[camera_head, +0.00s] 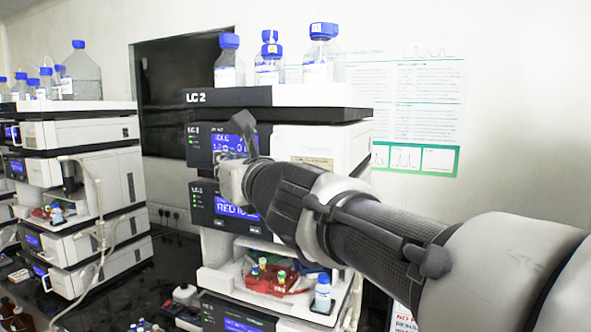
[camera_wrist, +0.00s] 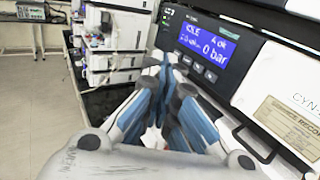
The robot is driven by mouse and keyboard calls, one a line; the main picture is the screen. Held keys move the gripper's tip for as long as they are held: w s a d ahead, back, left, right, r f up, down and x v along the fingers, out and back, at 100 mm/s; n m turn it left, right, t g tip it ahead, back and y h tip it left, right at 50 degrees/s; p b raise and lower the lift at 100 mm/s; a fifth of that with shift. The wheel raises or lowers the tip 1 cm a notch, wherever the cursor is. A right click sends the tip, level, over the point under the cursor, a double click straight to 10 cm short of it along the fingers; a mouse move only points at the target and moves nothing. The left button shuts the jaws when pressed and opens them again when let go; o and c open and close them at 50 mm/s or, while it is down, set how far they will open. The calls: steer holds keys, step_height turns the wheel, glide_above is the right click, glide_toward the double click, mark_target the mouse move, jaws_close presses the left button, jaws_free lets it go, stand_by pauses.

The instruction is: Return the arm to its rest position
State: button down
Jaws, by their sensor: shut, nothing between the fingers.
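My arm reaches in from the right in the head view to the front of the LC 2 stack (camera_head: 320,143). My gripper (camera_wrist: 168,68) is shut and empty in the wrist view. Its blue-and-grey fingers are together, left of and close to a dark panel (camera_wrist: 205,50) with a blue screen that reads IDLE and 0 bar. I cannot tell whether they touch it. In the head view my gripper (camera_head: 243,130) is partly hidden by my wrist and covers part of that panel.
Blue-capped bottles (camera_head: 322,55) stand on top of the stack. Below my arm, an open bay holds a red tray (camera_head: 268,280) of vials and a small bottle (camera_head: 322,293). Another stack (camera_head: 95,170) with tubing stands left. The wrist view shows open floor (camera_wrist: 30,110) at left.

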steer(key=s+d+f+n+g+h+b, duration=0.1)
steer(key=s+d+f+n+g+h, duration=0.4)
steer(key=s+d+f+n, duration=0.9)
steer(key=s+d+f+n+g+h+b, duration=0.1)
steer(key=s+d+f+n+g+h, duration=0.3)
steer(key=s+d+f+n, duration=1)
step_height(320, 180, down, 8)
steer(key=d+h, duration=0.1)
steer(key=d, duration=0.2)
steer(key=shift+s+f+g+h, duration=0.15)
steer(key=shift+s+g+h, duration=0.25)
